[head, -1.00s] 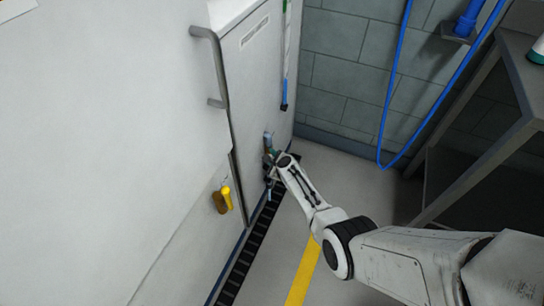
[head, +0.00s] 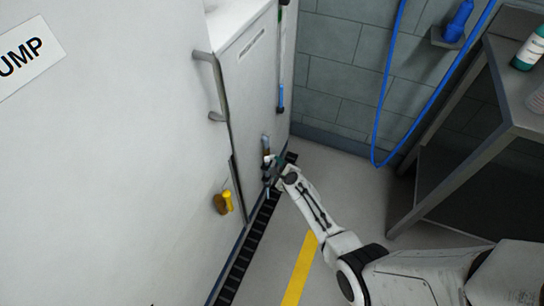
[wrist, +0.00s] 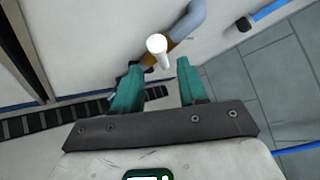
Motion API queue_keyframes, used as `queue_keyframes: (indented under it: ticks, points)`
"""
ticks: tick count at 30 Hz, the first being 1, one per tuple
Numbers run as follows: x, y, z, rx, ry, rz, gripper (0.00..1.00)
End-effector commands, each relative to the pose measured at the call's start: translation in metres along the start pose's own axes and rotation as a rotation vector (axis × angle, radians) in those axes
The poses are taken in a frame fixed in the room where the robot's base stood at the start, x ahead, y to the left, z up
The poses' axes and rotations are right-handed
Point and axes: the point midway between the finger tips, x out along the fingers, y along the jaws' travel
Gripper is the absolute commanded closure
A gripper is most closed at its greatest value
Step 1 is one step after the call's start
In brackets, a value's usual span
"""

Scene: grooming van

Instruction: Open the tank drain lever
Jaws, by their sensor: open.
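A white-tipped lever (wrist: 157,44) sticks out from a brass fitting on a bent grey pipe (wrist: 190,20) low on the white cabinet front. In the head view the pipe (head: 265,143) shows just above my gripper (head: 270,172), which hides most of the fitting. In the wrist view my gripper (wrist: 160,68) has its two teal fingers apart, with the lever's white end in line with the gap between them. I cannot tell whether either finger touches it. A yellow handle (head: 228,201) on a brass body sits on the panel further left.
A grey cabinet handle (head: 216,88) stands out above. A black slotted floor drain (head: 252,235) runs along the cabinet foot. A blue hose (head: 378,120) hangs on the block wall. A dark table (head: 500,110) with bottles stands right. Floor between is clear.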

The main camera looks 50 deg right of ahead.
Motion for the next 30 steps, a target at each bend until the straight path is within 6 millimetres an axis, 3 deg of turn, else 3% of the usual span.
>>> queue_keyframes:
  ticks: [3, 7, 18, 21, 25, 30]
  points:
    - [-0.020, -0.002, 0.002, -0.002, 0.000, 0.001, 0.58]
    - [-0.030, -0.001, 0.002, -0.001, -0.001, 0.001, 0.58]
    - [-0.034, 0.000, 0.001, 0.000, -0.002, 0.000, 0.58]
    - [-0.034, 0.001, -0.003, -0.006, 0.003, -0.003, 0.66]
    - [-0.032, 0.004, -0.032, -0.064, 0.044, -0.046, 0.79]
    - [-0.033, 0.001, -0.098, -0.254, 0.142, -0.185, 0.95]
